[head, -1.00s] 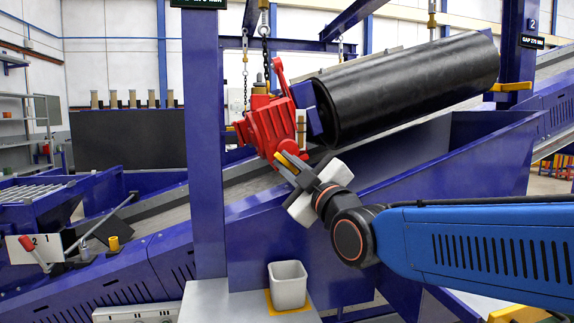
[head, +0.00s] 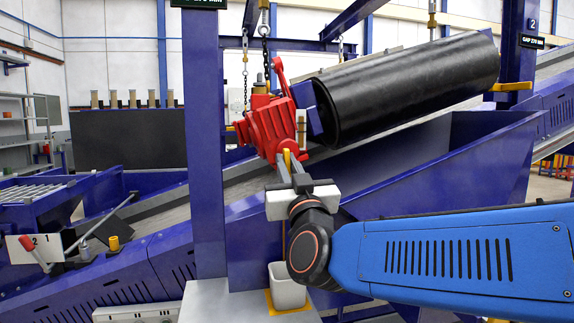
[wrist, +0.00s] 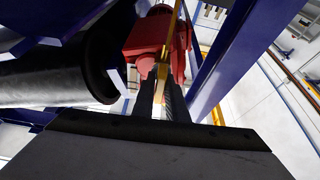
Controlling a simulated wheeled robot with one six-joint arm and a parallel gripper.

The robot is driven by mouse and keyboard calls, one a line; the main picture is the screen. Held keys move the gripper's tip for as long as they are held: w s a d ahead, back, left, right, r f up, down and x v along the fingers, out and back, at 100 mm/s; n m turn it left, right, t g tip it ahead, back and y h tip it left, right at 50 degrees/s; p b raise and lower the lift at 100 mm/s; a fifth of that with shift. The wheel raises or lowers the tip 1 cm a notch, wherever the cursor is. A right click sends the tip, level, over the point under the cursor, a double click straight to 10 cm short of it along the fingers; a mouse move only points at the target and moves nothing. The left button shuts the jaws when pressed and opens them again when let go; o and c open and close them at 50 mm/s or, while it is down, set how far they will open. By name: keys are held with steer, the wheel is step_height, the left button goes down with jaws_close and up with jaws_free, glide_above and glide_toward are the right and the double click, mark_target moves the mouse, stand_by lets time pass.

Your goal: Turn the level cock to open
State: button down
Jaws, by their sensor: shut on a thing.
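The level cock's yellow lever (head: 287,158) sits at the lower side of the red gearbox (head: 268,128), next to the black magnet drum. It stands close to upright in the head view. My gripper (head: 291,167) is shut on the lever from below, with its fingers pointing up. In the wrist view the lever (wrist: 160,76) shows between the two dark fingers of my gripper (wrist: 160,98), with the red housing (wrist: 150,38) beyond. The fingers hide part of the lever and the cock's body.
A pale square cup (head: 287,290) stands on the grey plinth below my gripper. A thin brownish vertical line (head: 284,240) shows above it. The black drum (head: 410,85) is close at the right, a blue post (head: 205,150) at the left. Chains hang above the gearbox.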

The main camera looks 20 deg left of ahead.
steer(key=shift+m, duration=0.5)
steer(key=c, duration=1.8)
jaws_free()
steer(key=shift+c, duration=0.2)
steer(key=shift+s, duration=0.1)
steer(key=v, duration=1.7)
steer(key=shift+s, duration=0.15)
